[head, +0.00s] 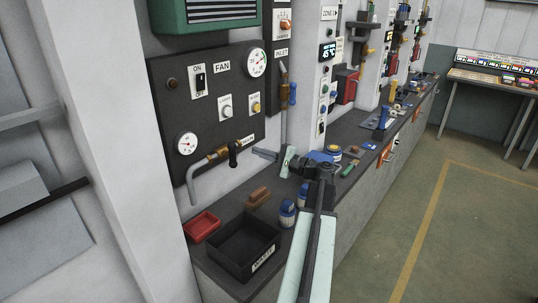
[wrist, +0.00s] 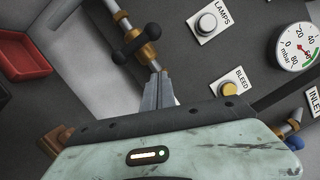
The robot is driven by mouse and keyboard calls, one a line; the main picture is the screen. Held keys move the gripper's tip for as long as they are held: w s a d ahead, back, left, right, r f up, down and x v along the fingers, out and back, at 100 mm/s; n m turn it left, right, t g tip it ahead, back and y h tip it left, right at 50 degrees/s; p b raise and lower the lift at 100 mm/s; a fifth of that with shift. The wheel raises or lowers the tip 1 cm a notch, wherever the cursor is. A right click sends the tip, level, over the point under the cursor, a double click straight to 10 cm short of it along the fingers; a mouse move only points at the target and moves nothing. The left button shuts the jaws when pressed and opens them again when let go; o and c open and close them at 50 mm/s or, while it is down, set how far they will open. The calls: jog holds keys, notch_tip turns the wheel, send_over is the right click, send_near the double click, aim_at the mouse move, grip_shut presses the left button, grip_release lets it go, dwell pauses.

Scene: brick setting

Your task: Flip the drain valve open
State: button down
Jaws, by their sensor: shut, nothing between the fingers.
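The drain valve is a black lever (head: 233,155) on a grey pipe with brass fittings, low on the dark panel in the head view. A small label sits beside it, too small to read surely. In the wrist view the lever (wrist: 135,44) lies crosswise to the pipe, between two brass fittings. My gripper (head: 256,152) is just right of the lever in the head view, its fingers pointing left. In the wrist view its fingertips (wrist: 159,76) are together and empty, close to the lower brass fitting and apart from the lever. Whether they touch the fitting I cannot tell.
The dark panel (head: 221,135) carries a FAN switch, gauges and LAMPS and BLEED buttons (wrist: 229,89). Below on the bench are a red tray (head: 202,227), a black bin (head: 243,246), a brown block (head: 258,197) and blue-and-white containers (head: 287,213).

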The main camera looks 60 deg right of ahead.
aim_at(232, 155)
jog(key=w+a, duration=0.1)
jog(key=w+a+r+p, duration=0.1)
jog(key=w+a, duration=0.1)
jog(key=a, duration=0.1)
jog(key=shift+w+a+r+p, duration=0.1)
jog(key=shift+w+r+p, duration=0.15)
jog(key=shift+r+p, duration=0.15)
jog(key=shift+w+a, duration=0.1)
